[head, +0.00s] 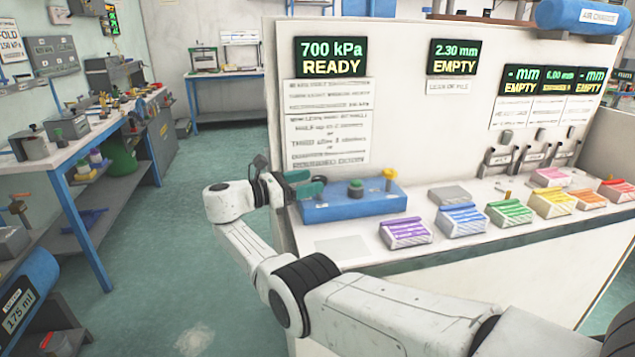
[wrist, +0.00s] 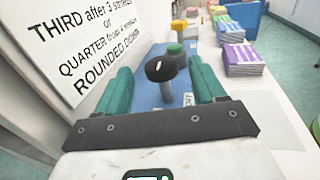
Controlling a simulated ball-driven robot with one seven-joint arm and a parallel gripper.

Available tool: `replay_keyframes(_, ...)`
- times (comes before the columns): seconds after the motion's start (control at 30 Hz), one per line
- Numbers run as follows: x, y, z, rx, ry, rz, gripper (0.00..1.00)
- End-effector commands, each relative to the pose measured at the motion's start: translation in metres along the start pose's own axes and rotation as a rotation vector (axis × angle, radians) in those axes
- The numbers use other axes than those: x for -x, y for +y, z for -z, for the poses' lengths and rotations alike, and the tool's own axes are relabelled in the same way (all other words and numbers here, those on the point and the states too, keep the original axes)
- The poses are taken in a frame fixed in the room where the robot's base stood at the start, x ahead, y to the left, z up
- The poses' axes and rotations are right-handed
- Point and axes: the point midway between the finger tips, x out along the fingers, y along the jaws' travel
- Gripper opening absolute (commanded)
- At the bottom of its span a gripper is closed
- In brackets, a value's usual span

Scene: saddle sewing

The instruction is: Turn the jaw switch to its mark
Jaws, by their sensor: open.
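A blue control box (head: 355,208) stands at the left end of the white bench and carries several controls. In the wrist view, a black knob with a small pale mark (wrist: 161,69) sits on a grey shaft; I take it to be the jaw switch. My gripper (head: 305,182) is open at the left end of the box. In the wrist view, the green fingers of my gripper (wrist: 160,65) stand on either side of the knob, apparently with gaps. The switch's target mark cannot be made out. In the head view, my gripper hides the knob.
A green button (head: 355,187) and a yellow knob (head: 390,177) stand farther along the box. Purple (head: 405,233) and blue (head: 462,221) stacks lie to the right. The panel reads 700 kPa READY (head: 333,57). The panel wall is close beside my gripper.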

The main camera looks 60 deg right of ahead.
Motion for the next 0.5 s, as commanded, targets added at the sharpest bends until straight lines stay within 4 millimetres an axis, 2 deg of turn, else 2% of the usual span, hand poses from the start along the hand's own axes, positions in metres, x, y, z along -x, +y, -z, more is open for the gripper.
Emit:
replay_keyframes(0.03, 0.012, 0.001, 0.001, -0.002, 0.0, -0.003, 0.69)
replay_keyframes(0.2, 0.043, 0.001, 0.001, -0.001, -0.002, -0.002, 0.69)
replay_keyframes(0.33, 0.059, 0.001, 0.001, -0.003, 0.0, 0.0, 0.69)
replay_keyframes(0.5, 0.068, 0.0, -0.001, -0.002, -0.001, 0.001, 0.69)
